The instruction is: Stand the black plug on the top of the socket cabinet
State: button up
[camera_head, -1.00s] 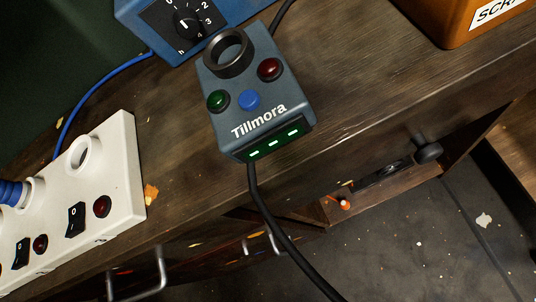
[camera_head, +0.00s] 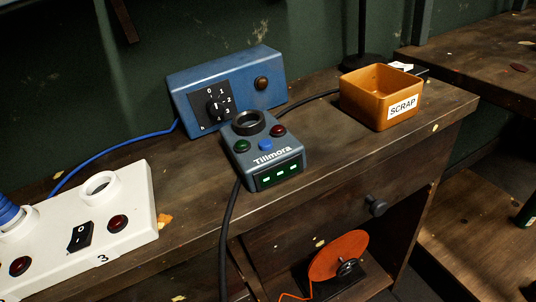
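I see no black plug in this view. No thing here is clearly the socket cabinet. A white socket strip (camera_head: 130,217) lies on the bench at the lower left, with an empty round socket (camera_head: 100,187), black rocker switches and red lamps. A blue plug (camera_head: 8,212) stands in another of its sockets at the left edge. A grey-blue Tillmora unit (camera_head: 264,150) stands mid-bench, with an empty black ring (camera_head: 248,122) on top and lit green marks in front. Black cables run from it. My gripper is not in view.
A blue box with a dial (camera_head: 225,92) stands behind the Tillmora unit, with a blue cable (camera_head: 110,152) running left. An orange SCRAP bin (camera_head: 380,95) stands at the bench's right. Below is an orange reel (camera_head: 338,255). Bare bench shows between strip and unit.

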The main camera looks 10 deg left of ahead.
aim_at(189, 199)
jog(key=u, duration=0.4)
jog(key=i, duration=1)
